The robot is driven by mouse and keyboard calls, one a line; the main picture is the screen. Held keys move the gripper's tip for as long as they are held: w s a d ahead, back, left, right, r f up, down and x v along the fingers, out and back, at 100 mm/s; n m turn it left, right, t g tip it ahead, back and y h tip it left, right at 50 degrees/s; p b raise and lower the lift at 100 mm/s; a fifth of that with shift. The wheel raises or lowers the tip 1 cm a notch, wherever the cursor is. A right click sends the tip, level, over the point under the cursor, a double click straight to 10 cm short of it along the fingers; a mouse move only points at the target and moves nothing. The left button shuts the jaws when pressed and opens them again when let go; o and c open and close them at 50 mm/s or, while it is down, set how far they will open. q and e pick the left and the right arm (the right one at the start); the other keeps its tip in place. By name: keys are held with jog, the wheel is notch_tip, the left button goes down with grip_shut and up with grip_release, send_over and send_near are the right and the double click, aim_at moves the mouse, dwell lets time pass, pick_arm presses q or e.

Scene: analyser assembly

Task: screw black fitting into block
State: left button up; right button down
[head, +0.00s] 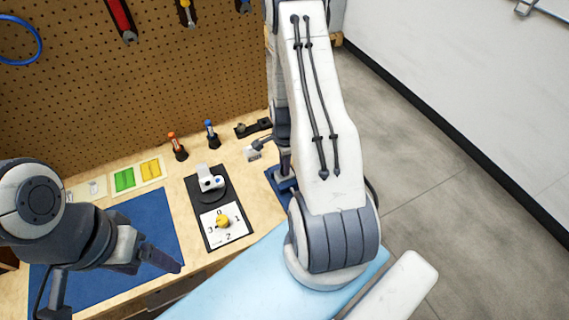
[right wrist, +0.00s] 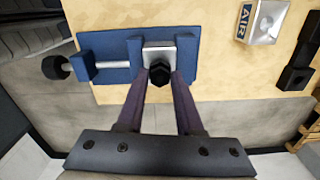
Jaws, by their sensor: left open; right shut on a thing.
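In the right wrist view a silver block (right wrist: 173,50) sits in a blue vise (right wrist: 108,62) with a black screw knob at its left end. The black fitting (right wrist: 160,76) is at the block's near edge. My right gripper (right wrist: 159,84) is shut on the fitting, one finger on each side. The fitting appears to meet the block, but how deep it sits is hidden. In the head view the vise (head: 280,183) is mostly covered by my right arm. My left gripper (head: 114,290) is open and empty over the blue mat (head: 150,220).
A block marked AIR (right wrist: 264,22) and a black part (right wrist: 298,70) lie right of the vise. In the head view a dial panel (head: 222,222), two small screwdrivers (head: 211,133) and green and yellow trays (head: 124,180) stand on the bench. A pegboard (head: 90,110) rises behind.

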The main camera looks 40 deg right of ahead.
jog(key=shift+m, duration=0.8)
grip_release()
jog(key=shift+r, duration=0.1)
jog(key=shift+r+p, duration=2.1)
jog(key=shift+r, duration=0.4)
jog(key=shift+f, duration=0.1)
